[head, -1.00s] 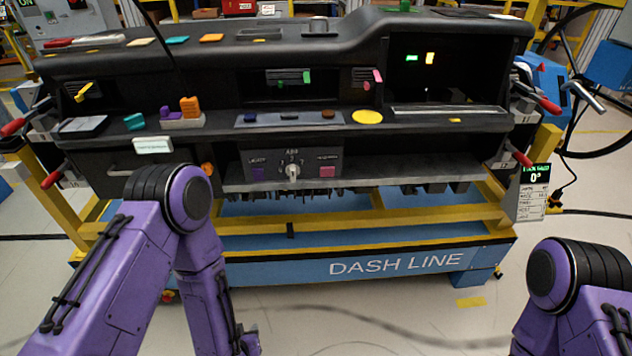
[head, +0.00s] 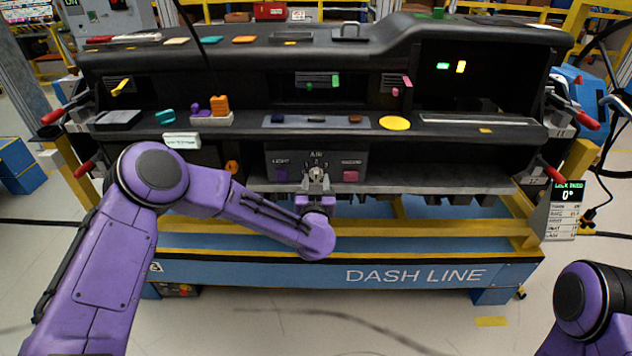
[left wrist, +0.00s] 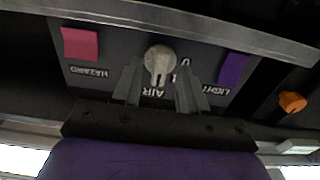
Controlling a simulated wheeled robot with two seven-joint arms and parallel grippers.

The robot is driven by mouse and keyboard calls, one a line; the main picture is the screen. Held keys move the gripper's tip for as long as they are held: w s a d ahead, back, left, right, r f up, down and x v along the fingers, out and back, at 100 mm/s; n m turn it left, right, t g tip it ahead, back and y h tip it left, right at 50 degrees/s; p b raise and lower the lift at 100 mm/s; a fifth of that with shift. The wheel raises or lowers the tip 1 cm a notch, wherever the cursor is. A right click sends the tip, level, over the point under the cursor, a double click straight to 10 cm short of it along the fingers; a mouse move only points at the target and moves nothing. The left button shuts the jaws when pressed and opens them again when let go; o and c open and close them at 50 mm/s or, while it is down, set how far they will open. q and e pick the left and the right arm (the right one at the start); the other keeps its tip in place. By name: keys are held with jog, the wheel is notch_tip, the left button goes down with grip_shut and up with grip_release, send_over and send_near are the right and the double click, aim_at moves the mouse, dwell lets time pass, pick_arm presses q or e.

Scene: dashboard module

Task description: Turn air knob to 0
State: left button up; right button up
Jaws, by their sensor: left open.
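The air knob (left wrist: 160,62) is a pale round dial with a ridge. It sits on the dark control panel (left wrist: 115,58) under the word AIR, between a purple LIGHT button (left wrist: 233,69) and a pink HAZARD button (left wrist: 81,43). The wrist view shows the panel upside down. My left gripper (left wrist: 158,75) is open, its fingertips on either side of the knob's lower part; contact cannot be told. In the head view my left gripper (head: 316,184) is in front of the panel and partly hides the knob. My right gripper is out of view.
An orange knob (left wrist: 292,102) is beside the panel. A shelf ledge (head: 400,184) runs below and right of the panel. The blue and yellow DASH LINE stand (head: 300,270) is underneath. Red-handled clamps (head: 83,169) are at the dashboard's ends.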

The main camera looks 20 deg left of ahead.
pick_arm(q)
jog(key=shift+w, duration=0.1)
grip_shut()
